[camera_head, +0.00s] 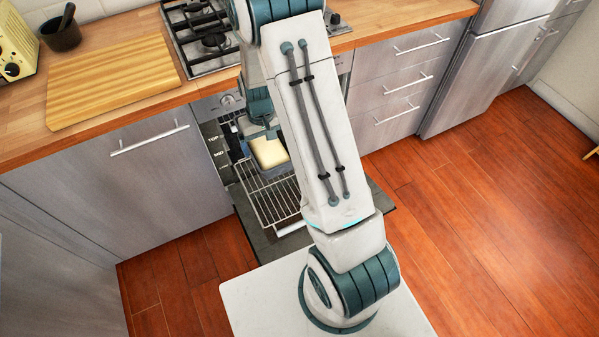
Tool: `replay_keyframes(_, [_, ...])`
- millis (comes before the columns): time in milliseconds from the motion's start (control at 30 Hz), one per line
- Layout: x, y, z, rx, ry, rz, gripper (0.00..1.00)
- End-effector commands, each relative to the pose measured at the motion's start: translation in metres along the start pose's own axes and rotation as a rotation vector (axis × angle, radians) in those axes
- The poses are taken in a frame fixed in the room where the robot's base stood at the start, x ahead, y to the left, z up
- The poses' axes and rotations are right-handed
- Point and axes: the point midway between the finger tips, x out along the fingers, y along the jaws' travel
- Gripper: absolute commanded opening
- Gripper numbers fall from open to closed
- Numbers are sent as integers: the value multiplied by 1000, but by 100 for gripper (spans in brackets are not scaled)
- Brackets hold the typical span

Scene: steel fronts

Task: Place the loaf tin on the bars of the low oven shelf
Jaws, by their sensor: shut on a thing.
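The loaf tin (269,152), with a pale cream top, is in the oven opening, over the back part of a pulled-out wire shelf (272,200). My gripper (266,134) comes down from above and is shut on the tin. Its fingers are small and partly hidden, so the exact grip does not show. My arm hides the right side of the tin and shelf. I cannot tell whether the tin's base touches the bars.
The oven door (245,225) is folded down under the shelf. Labels reading TOP and MID (218,153) stand left of the opening. A hob (205,40), cutting board (115,80), mortar (62,35) and toaster (15,45) are on the worktop. Floor at right is clear.

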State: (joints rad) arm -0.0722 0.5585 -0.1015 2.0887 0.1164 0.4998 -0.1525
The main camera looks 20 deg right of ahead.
Motion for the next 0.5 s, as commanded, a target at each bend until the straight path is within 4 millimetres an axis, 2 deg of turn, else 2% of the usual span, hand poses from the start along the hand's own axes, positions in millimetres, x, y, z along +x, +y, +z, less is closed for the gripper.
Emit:
replay_keyframes(33, [12, 2, 0, -28, 1, -2, 46])
replay_keyframes(500, [93, 51, 16, -463, 5, -17, 46])
